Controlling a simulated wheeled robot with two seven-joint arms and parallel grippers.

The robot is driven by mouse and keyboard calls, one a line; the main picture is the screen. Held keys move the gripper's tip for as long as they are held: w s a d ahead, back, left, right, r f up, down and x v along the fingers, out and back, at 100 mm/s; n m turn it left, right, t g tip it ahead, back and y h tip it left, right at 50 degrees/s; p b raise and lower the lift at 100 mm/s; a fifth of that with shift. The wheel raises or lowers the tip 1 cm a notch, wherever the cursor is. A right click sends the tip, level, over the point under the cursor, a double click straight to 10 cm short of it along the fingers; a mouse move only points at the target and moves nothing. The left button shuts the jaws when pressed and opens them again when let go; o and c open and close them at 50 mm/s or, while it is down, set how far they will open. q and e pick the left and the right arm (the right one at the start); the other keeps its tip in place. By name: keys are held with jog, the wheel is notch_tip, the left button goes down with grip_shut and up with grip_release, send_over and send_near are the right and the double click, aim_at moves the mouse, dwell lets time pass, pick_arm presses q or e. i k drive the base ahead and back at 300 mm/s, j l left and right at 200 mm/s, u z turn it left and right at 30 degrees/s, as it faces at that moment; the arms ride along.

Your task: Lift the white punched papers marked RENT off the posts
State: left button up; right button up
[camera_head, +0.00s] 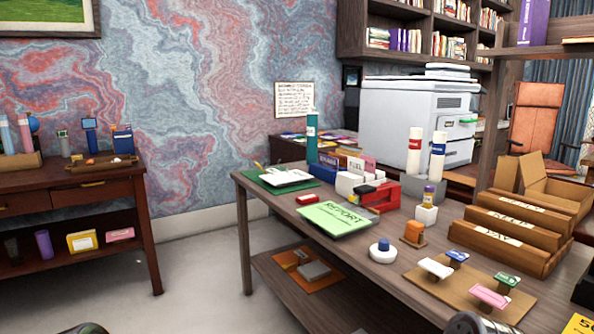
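White papers (287,177) lie on a dark green board (262,180) at the far left corner of the desk. They are too small for me to read any RENT marking, and I cannot make out posts or punched holes there. Neither gripper can be made out; only small rounded dark and grey parts, probably of my arms, show at the bottom edge.
A green REPORT sheet (335,218), a red punch-like object (383,196), a round white object with a blue knob (383,251), a stamp board (430,284) and brown labelled trays (515,225) crowd the desk (300,232). Floor (200,275) is clear to the left.

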aim_at(276, 179)
jog(key=i, duration=0.15)
jog(key=i+j, duration=0.35)
jog(key=i+j+z, duration=0.1)
jog(key=i+j, duration=0.25)
jog(key=j, duration=0.15)
jog(key=i+j, duration=0.3)
jog(key=j, duration=0.15)
jog(key=i+j+z, duration=0.15)
jog(key=i+j, duration=0.2)
jog(key=j, duration=0.1)
